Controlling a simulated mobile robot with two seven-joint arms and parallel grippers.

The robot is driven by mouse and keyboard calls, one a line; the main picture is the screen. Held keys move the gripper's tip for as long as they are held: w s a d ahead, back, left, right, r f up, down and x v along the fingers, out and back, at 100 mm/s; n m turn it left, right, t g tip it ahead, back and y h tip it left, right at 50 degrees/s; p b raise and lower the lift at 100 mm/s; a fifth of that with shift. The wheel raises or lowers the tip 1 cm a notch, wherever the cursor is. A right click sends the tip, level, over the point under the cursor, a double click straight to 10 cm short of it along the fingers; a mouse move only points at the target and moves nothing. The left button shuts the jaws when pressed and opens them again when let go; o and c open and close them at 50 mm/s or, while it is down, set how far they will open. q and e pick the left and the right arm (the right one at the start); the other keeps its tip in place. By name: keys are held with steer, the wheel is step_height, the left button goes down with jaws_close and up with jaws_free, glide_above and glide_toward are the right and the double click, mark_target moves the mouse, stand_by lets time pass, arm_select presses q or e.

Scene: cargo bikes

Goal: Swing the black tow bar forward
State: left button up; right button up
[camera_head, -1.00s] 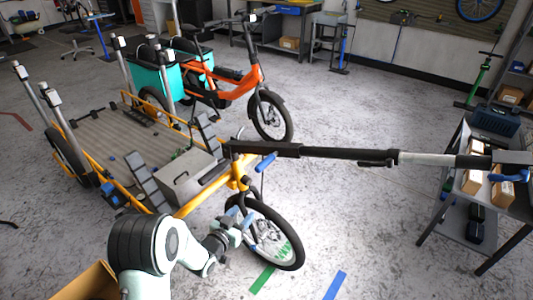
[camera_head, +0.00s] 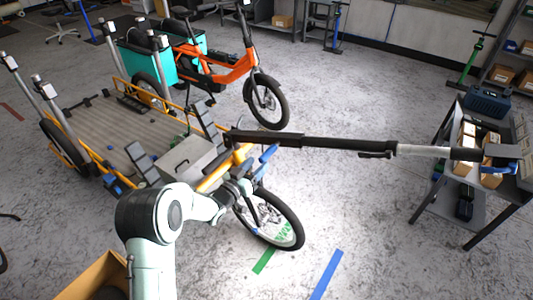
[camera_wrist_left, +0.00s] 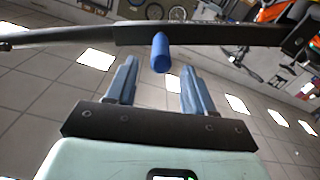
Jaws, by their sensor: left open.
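The black tow bar (camera_head: 315,142) runs level from the front of the yellow cargo bike (camera_head: 222,172) to the right, over the floor towards a side table. A blue handle (camera_head: 270,152) hangs from the bar near its bike end. My left gripper (camera_head: 252,172) is open just below the handle. In the left wrist view the bar (camera_wrist_left: 220,35) crosses the top. The handle (camera_wrist_left: 160,52) points down towards the gap between my open blue fingers (camera_wrist_left: 158,70), with no contact visible. My right gripper is not in view.
The bike's front wheel (camera_head: 285,222) is below my gripper. A grey box (camera_head: 188,158) sits on the bike's front. An orange bike (camera_head: 225,72) stands behind. A side table (camera_head: 450,165) with boxes is at right. The floor between wheel and table is clear.

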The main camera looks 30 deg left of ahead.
mark_target(267, 154)
arm_select(q)
steer(key=w, duration=0.7)
steer(key=shift+d, duration=0.3)
steer(key=shift+f, duration=0.1)
jaws_close()
